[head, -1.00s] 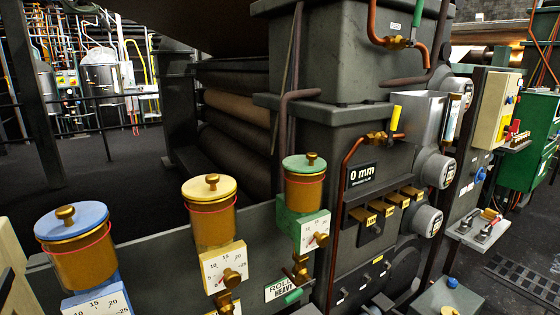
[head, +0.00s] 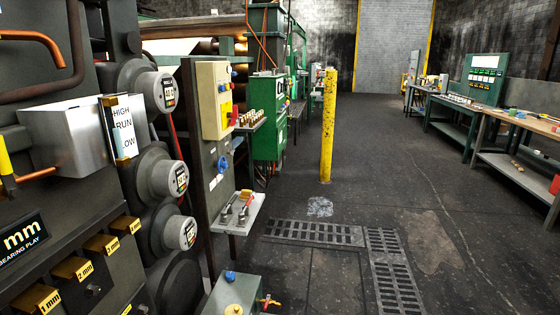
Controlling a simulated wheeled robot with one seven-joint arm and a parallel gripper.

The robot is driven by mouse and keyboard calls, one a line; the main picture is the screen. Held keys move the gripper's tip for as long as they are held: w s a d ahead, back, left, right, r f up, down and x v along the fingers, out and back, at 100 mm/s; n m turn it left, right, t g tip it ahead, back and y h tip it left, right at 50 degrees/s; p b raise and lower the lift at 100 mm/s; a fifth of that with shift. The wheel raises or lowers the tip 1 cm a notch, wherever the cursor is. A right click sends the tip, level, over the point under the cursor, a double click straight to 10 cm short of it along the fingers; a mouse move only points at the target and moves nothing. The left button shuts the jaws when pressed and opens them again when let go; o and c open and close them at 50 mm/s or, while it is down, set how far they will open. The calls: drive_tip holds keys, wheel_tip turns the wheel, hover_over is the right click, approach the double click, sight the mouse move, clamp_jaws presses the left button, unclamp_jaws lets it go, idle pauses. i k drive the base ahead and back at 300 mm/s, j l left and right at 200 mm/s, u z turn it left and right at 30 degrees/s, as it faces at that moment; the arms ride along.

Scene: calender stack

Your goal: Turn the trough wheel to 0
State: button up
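No wheel marked as the trough wheel can be made out in the head view. A small blue round knob or wheel (head: 223,164) is on the side of the dark upright panel left of centre; its markings are too small to read. My gripper is not in view.
The dark machine (head: 60,185) with round gauges (head: 163,90) fills the left. A small shelf (head: 237,212) juts out beside it, above a grey-green box (head: 235,292). A yellow post (head: 328,125) stands beyond floor grates (head: 315,233). Benches (head: 520,160) line the right; the middle floor is clear.

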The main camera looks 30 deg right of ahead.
sight(224, 164)
drive_tip(key=z, duration=0.1)
drive_tip(key=i+l+u, duration=0.1)
drive_tip(key=i+l, duration=0.3)
drive_tip(key=i+l+u, duration=0.1)
drive_tip(key=i+l, duration=0.25)
drive_tip(key=l, duration=0.2)
drive_tip(key=i+l+u, duration=0.1)
drive_tip(key=i+l, duration=0.25)
drive_tip(key=l, duration=0.15)
drive_tip(key=i+l+u, duration=0.1)
drive_tip(key=i+l, duration=0.25)
drive_tip(key=l, duration=0.2)
drive_tip(key=i+l, duration=0.3)
drive_tip(key=l, duration=0.25)
drive_tip(key=i+l+u, duration=0.15)
drive_tip(key=i+l, duration=0.15)
drive_tip(key=l, duration=0.3)
drive_tip(key=i+l+u, duration=0.1)
drive_tip(key=i+l, duration=0.2)
drive_tip(key=l, duration=0.3)
drive_tip(key=i+l+u, duration=0.1)
drive_tip(key=i+l, duration=0.15)
drive_tip(key=l, duration=0.35)
